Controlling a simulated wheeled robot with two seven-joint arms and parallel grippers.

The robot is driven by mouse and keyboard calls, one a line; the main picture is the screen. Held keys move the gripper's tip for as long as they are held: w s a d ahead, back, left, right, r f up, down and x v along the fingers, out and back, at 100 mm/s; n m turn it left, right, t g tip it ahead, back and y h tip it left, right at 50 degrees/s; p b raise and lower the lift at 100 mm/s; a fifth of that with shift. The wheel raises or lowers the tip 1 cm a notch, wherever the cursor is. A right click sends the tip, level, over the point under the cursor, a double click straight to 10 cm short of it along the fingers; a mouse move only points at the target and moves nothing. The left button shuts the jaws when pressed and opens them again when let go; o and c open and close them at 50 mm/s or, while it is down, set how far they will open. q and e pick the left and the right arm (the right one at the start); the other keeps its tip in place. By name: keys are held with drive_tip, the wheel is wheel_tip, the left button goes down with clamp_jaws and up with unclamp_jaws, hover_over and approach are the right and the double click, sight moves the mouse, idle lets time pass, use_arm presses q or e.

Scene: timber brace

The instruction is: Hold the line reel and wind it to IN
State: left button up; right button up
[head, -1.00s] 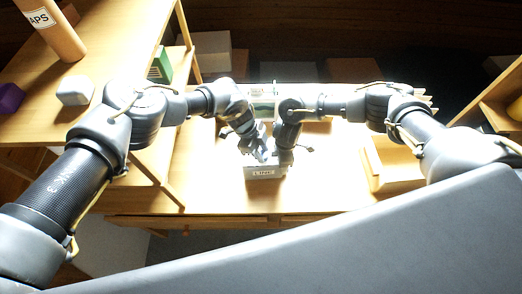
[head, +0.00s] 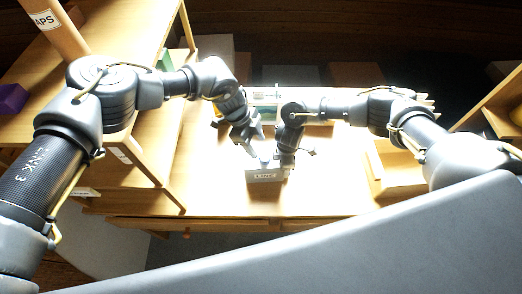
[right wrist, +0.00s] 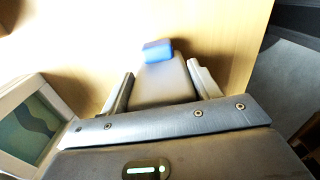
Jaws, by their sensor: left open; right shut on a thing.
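The line reel (head: 266,175), a small grey box with a white label on its front, stands on the bright table in the head view. My right gripper (head: 287,160) is at the reel's right side and shut on it. In the right wrist view its two fingers stand on either side of the reel's grey body (right wrist: 160,82), which has a blue part (right wrist: 158,50) at its far end. My left gripper (head: 256,148) is open, just above and behind the reel's left part. Glare and the grippers hide the reel's top, so its winding setting cannot be read.
A framed panel with a green wavy picture (right wrist: 30,120) stands close by at left in the right wrist view. A wooden tray (head: 398,172) lies right of the reel. Shelving with a purple block (head: 12,98) stands at left. The table front is clear.

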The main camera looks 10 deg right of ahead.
use_arm(q)
drive_tip(key=v, duration=0.5)
drive_tip(key=shift+w+a+r, duration=0.1)
drive_tip(key=shift+a+r, duration=0.05)
drive_tip(key=shift+r, duration=0.05)
use_arm(e)
drive_tip(key=o, duration=1.2)
wheel_tip(320, 180, up, 11)
drive_tip(key=shift+w+f, duration=0.1)
drive_tip(key=shift+r, duration=0.6)
